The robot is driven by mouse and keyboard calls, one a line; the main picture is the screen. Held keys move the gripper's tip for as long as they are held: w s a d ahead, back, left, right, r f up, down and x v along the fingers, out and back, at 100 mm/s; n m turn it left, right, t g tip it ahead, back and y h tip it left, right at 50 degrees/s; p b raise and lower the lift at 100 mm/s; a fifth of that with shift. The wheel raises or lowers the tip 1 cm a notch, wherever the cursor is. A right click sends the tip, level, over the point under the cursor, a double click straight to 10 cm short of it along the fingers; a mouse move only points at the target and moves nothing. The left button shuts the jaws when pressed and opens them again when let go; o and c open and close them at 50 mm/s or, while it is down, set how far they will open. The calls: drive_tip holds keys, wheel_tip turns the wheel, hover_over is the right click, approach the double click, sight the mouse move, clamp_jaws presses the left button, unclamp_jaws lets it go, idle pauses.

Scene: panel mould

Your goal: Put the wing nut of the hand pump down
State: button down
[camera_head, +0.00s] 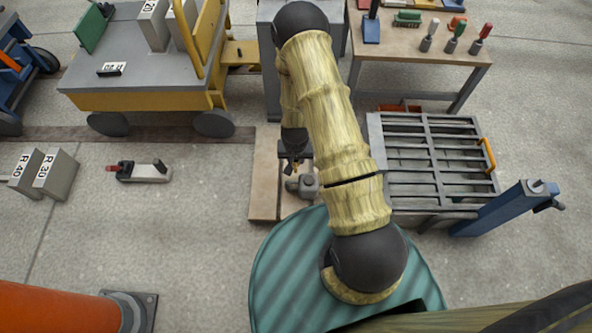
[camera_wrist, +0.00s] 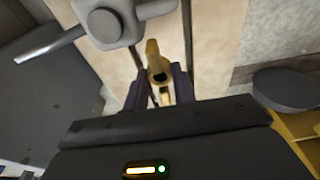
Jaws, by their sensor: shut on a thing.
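My gripper (camera_wrist: 160,88) is shut on a small yellow wing nut (camera_wrist: 157,62), which sticks out past the fingertips in the wrist view. In the head view my gripper (camera_head: 292,168) points down over a pale wooden board (camera_head: 265,180); the wing nut is too small or hidden to make out there. A grey metal body with a rod and round cap (camera_wrist: 104,24), perhaps the hand pump, lies just beyond the fingers; it also shows in the head view (camera_head: 305,187). I cannot tell whether the wing nut touches the board.
A yellow-sided cart (camera_head: 140,85) stands at upper left and a workbench with tools (camera_head: 420,40) at upper right. A slatted metal frame (camera_head: 430,165) is right of my arm. Blocks marked R 30 and R 40 (camera_head: 45,172) lie left. Floor left of the board is mostly clear.

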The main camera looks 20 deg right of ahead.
drive_tip(key=b, duration=0.3)
hover_over(296, 176)
drive_tip(key=f, duration=0.6)
drive_tip(key=shift+s+a, duration=0.1)
drive_tip(key=shift+s, duration=0.1)
drive_tip(key=shift+f+b, duration=1.25)
drive_tip(key=shift+f, duration=0.65)
drive_tip(key=shift+f, duration=0.15)
drive_tip(key=c, duration=1.1)
unclamp_jaws()
drive_tip(key=shift+c, duration=0.2)
drive_tip(key=r+p, duration=0.2)
drive_tip(key=r, duration=0.2)
drive_tip(key=s+r+p, duration=0.1)
drive_tip(key=r+p, duration=0.2)
drive_tip(key=r, duration=0.1)
drive_tip(key=r+p, duration=0.2)
drive_tip(key=r, duration=0.2)
drive_tip(key=shift+s+a+r, duration=0.15)
drive_tip(key=shift+s+a, duration=0.15)
drive_tip(key=shift+s, duration=0.05)
